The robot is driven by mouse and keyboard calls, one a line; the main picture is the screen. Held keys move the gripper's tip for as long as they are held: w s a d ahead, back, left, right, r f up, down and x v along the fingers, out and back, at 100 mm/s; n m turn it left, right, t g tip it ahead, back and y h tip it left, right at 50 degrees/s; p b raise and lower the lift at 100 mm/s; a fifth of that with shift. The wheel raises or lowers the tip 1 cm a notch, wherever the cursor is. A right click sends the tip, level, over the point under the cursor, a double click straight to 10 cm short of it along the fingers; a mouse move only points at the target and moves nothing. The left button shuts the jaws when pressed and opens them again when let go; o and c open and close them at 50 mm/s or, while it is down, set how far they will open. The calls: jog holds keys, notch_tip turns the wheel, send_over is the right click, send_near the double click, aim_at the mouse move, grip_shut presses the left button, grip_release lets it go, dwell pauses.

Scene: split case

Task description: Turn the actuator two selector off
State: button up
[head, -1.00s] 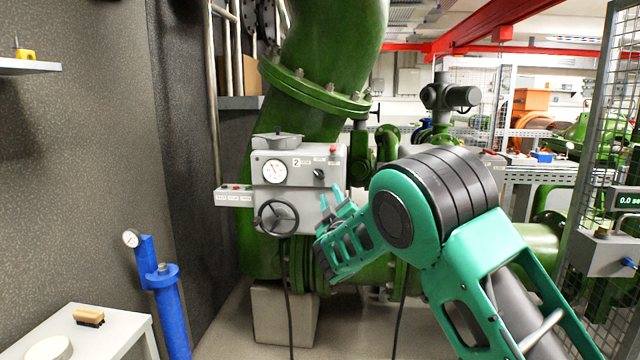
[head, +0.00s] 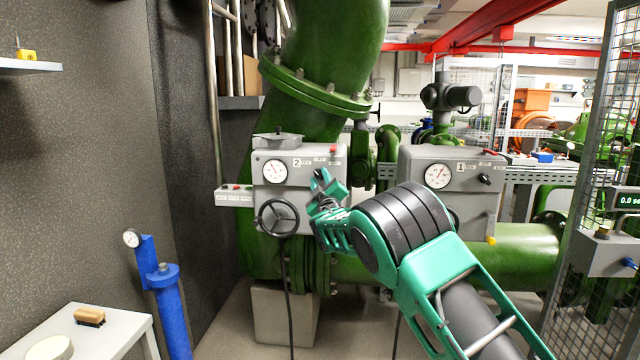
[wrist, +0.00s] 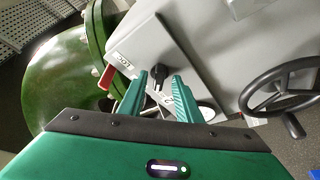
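Actuator two is a grey box (head: 300,195) marked "2" on the green pipework, with a round dial and a black handwheel (head: 278,218). Its handwheel also shows in the wrist view (wrist: 285,88). The selector, a small black knob (wrist: 158,76), shows between my fingertips in the wrist view; the gripper hides it in the head view. My gripper (head: 321,180) is at the right part of the box's front. In the wrist view its fingers (wrist: 160,83) are open, one on each side of the knob, with gaps visible. I cannot tell which position the knob points to.
A red knob (wrist: 106,77) projects from the box close to my left finger in the wrist view. A second grey actuator (head: 450,190) marked "1" stands to the right. A blue post (head: 168,310) and a white table (head: 105,335) are at lower left; a mesh fence (head: 590,130) is at right.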

grip_shut()
jog(key=shift+m, duration=0.4)
jog(key=m, duration=0.2)
jog(key=m+t+h, duration=0.1)
jog(key=m, duration=0.1)
jog(key=m+h, duration=0.1)
jog(key=shift+a+f+m, duration=0.15)
jog(key=shift+a+m, duration=0.1)
jog(key=shift+m, duration=0.15)
jog(key=shift+a+m+t+h, duration=0.1)
jog(key=shift+m+t+h, duration=0.1)
jog(key=shift+m+h, duration=0.95)
jog(key=shift+m+t+h, duration=0.2)
jog(key=shift+m+h, duration=0.45)
jog(key=shift+m, duration=1.3)
grip_release()
